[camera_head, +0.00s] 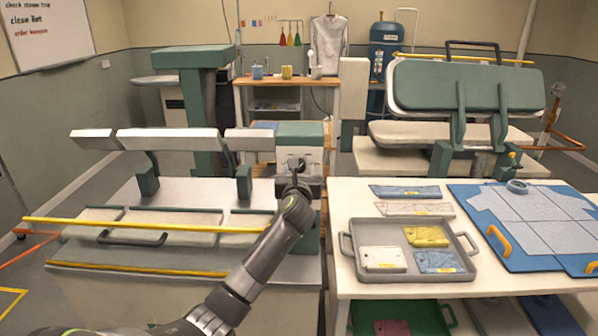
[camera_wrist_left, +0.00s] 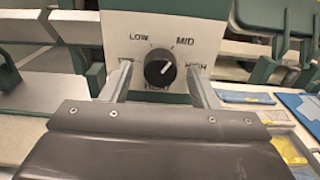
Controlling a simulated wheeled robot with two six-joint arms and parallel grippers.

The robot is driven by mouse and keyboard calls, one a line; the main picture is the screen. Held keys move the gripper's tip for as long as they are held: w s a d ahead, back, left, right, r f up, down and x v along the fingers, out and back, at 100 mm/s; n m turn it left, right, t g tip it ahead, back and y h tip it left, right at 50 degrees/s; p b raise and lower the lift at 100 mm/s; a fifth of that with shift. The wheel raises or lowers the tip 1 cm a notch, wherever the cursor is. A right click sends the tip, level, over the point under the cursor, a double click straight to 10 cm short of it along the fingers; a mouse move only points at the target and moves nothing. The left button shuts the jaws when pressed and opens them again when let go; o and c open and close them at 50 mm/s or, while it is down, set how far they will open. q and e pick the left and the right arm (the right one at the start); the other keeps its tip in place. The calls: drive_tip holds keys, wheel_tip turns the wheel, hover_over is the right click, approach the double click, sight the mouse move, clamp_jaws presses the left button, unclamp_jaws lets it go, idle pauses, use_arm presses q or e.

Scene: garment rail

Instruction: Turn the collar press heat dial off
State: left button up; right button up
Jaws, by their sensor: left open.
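The collar press heat dial (camera_wrist_left: 159,69) is a round black knob on a pale panel in the left wrist view. Its white mark points up and right, toward the MID side. LOW and MID labels show above it; HIGH at right and a label at left are partly covered by my fingers. My left gripper (camera_wrist_left: 159,72) is open, one finger on each side of the knob, with gaps visible. Whether the fingertips reach past the knob's face is unclear. In the head view, my left gripper (camera_head: 297,166) is at the control box (camera_head: 301,134) and hides much of its panel.
The collar press (camera_head: 170,140), with long pale bars and a yellow rail (camera_head: 150,225), stands left of the control box. A table with a grey tray (camera_head: 466,258) and blue board (camera_head: 510,256) is at right. A large green press (camera_head: 470,86) stands behind it.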

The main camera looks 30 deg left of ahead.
use_arm(q)
drive_tip(key=shift+c, duration=0.3)
drive_tip(key=c, duration=0.9)
drive_tip(key=shift+n, duration=0.4)
drive_tip(key=shift+n+b, duration=2.35)
drive_tip(key=shift+n, duration=9.15)
drive_tip(key=shift+r+n, duration=0.1)
drive_tip(key=shift+n, duration=0.2)
